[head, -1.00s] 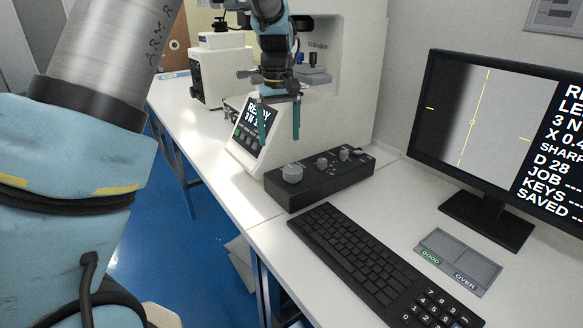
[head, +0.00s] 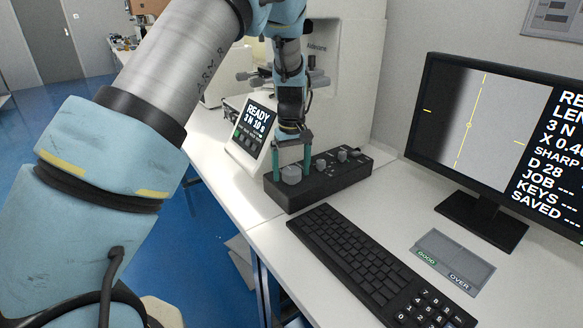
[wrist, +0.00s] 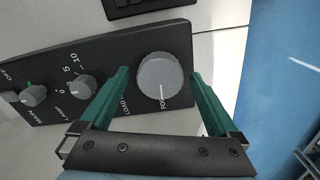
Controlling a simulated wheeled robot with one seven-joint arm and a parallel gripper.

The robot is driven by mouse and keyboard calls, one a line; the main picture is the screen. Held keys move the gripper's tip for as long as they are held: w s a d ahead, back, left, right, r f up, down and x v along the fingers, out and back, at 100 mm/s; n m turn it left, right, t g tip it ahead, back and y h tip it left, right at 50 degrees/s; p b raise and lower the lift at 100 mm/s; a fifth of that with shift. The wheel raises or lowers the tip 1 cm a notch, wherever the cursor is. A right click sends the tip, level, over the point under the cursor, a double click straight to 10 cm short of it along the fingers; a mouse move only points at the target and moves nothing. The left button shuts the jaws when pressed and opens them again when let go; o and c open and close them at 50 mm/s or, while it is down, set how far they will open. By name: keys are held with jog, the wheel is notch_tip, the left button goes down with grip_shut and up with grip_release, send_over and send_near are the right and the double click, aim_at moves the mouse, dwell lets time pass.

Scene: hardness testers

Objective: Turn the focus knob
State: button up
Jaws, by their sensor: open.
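The focus knob (head: 291,174) is the large grey round knob at the left end of a black control box (head: 335,180). In the wrist view the knob (wrist: 163,78) has a pale line, and the partly hidden label below it starts with "FO". My gripper (head: 292,172) is open, pointing down over that end of the box. In the wrist view its green fingers (wrist: 160,77) stand one on each side of the knob, with small gaps showing. I cannot tell how far down the knob the tips reach.
Smaller knobs sit along the box, including a lamp knob (wrist: 80,86) close to one finger. The tester screen (head: 254,127) reads READY behind my gripper. A keyboard (head: 355,255) lies in front, and a monitor (head: 480,205) stands at right.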

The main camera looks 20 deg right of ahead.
jog(key=shift+c, duration=0.2)
jog(key=c, duration=1.3)
